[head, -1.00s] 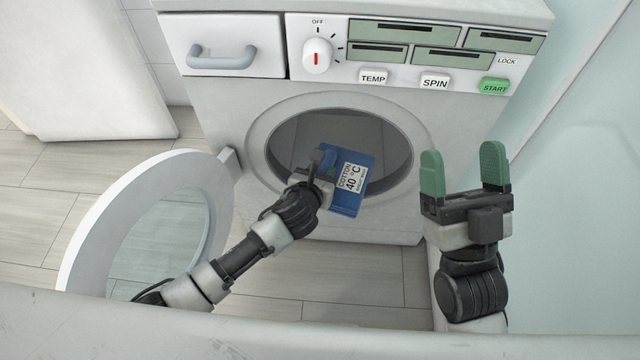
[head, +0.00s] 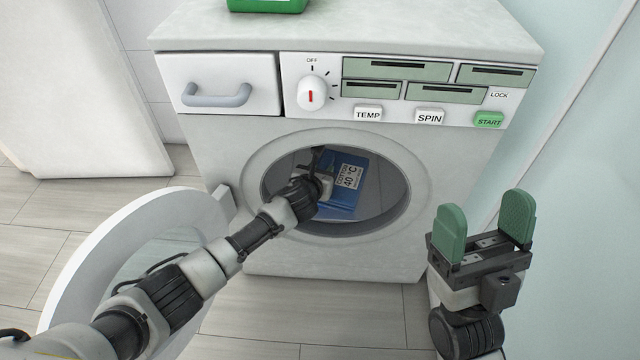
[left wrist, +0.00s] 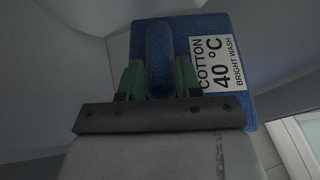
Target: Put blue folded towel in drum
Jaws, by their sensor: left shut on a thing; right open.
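The blue folded towel (head: 347,190) has a white label reading "COTTON 40 °C". My left gripper (head: 318,172) is shut on it and holds it inside the round opening of the washing machine's drum (head: 385,195). In the left wrist view the towel (left wrist: 215,32) sits with a ridge between the green fingers of the left gripper (left wrist: 159,75). The drum's inside is dark, and whether the towel touches it cannot be told. My right gripper (head: 482,232) is open and empty, in front of the machine's right side.
The round door (head: 75,270) stands open at the left, beside my left arm. The front panel has a drawer (head: 220,84), a dial (head: 312,94) and several buttons. A green container (head: 267,5) stands on top. A wall is close on the right.

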